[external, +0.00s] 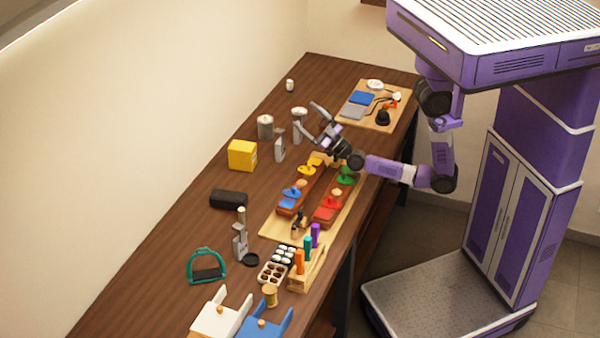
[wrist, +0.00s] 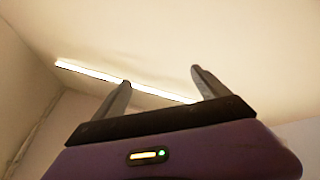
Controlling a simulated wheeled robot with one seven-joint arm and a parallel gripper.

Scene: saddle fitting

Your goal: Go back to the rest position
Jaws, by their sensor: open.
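My gripper (external: 311,122) is open and empty in the external view, raised above the far middle of the workbench (external: 165,235). Its fingers point up and to the left. In the wrist view, my gripper (wrist: 160,85) shows two grey fingers spread apart with nothing between them. Beyond them are only the ceiling, a wall and a long bright lamp (wrist: 90,72). My purple arm reaches in from the right side of the bench.
Below my gripper lies a light board (external: 285,228) with brown blocks bearing yellow, blue, red and green pieces. A tool rack (external: 307,271) is nearer. The bench's left strip is mostly clear.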

